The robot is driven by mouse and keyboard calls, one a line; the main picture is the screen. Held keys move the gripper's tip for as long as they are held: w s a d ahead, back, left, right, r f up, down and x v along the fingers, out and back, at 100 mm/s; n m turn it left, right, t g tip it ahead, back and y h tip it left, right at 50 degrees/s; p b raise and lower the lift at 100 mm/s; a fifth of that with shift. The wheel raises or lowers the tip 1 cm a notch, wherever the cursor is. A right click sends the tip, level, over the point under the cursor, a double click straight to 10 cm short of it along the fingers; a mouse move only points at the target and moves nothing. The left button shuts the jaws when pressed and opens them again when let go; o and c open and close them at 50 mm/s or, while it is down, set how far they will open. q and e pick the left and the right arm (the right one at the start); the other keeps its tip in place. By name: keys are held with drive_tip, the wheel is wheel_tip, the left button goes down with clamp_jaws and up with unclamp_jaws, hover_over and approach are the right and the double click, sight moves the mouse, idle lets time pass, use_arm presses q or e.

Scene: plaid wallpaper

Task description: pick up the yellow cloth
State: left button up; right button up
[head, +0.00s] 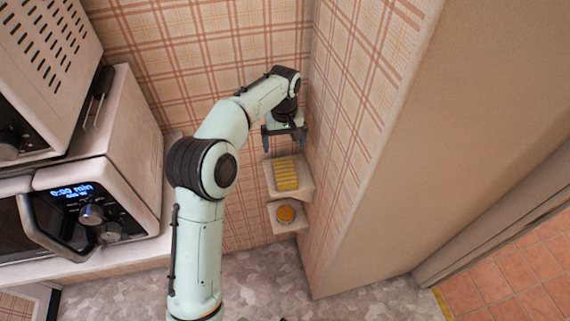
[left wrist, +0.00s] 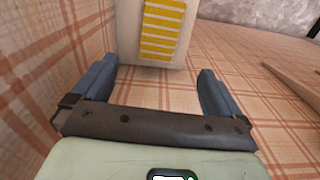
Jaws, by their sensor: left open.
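The yellow cloth (head: 286,175), with pale stripes across it, lies on the upper of two small corner shelves (head: 304,190). It also shows at the top of the left wrist view (left wrist: 162,28), ahead of and between my fingers. My left gripper (head: 285,143) is open and empty, just above and behind the cloth in the head view. Its two blue-grey fingers stand wide apart in the left wrist view (left wrist: 155,88), and neither touches the cloth. My right gripper is not in view.
A lower corner shelf (head: 290,227) holds a round orange thing (head: 286,214). Plaid walls (head: 345,110) meet closely around the shelves. A microwave (head: 95,200) stands at the left, with another vented appliance (head: 50,55) above it. The doorway floor at the right is clear.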

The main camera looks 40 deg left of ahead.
use_arm(q)
drive_tip(key=b, duration=0.1)
hover_over(285, 171)
drive_tip(key=f, duration=0.7)
drive_tip(key=shift+a+f, duration=0.15)
drive_tip(key=shift+a, duration=0.05)
drive_tip(key=shift+w+d+f, duration=0.1)
drive_tip(key=shift+d+f, duration=0.05)
drive_tip(key=shift+f, duration=1.3)
drive_tip(key=shift+d+f, duration=0.1)
drive_tip(key=shift+f, duration=1.35)
drive_tip(key=c, duration=1.1)
